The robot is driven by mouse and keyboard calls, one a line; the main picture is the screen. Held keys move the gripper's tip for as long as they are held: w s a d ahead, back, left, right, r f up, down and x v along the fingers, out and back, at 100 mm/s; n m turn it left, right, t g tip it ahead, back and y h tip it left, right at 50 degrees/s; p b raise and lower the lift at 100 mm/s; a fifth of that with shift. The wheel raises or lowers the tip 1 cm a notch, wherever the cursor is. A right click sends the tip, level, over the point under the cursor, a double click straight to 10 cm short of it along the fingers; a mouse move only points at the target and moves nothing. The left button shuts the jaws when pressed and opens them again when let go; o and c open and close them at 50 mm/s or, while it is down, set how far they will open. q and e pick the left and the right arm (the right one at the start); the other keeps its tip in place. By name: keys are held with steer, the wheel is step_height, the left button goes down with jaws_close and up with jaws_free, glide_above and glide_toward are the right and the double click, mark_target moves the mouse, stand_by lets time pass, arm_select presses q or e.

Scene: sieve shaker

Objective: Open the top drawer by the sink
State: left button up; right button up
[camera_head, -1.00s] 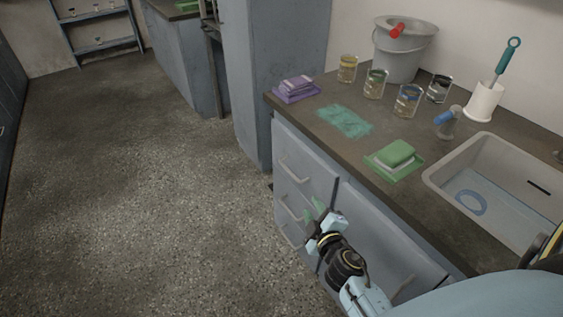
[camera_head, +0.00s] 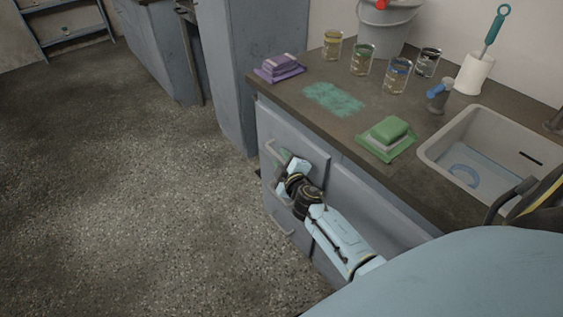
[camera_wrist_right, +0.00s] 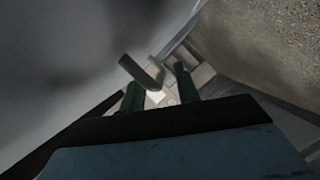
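The top drawer (camera_head: 292,133) is the uppermost front in the blue-grey cabinet by the sink, and it looks closed. Its grey bar handle (camera_head: 273,152) also shows in the right wrist view (camera_wrist_right: 138,72). My right gripper (camera_head: 286,160) is at this handle, partly hiding it in the head view. In the right wrist view its two green fingers (camera_wrist_right: 159,88) are apart, with the handle's bar showing near and partly between their tips. I cannot tell whether they touch it. My left gripper is not in view.
Lower drawer handles (camera_head: 283,227) stick out below. The sink (camera_head: 437,150) is at right. The floor (camera_head: 150,200) left of the cabinet is clear.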

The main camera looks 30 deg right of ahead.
steer(key=shift+w, duration=0.35)
steer(key=shift+c, duration=0.3)
jaws_close()
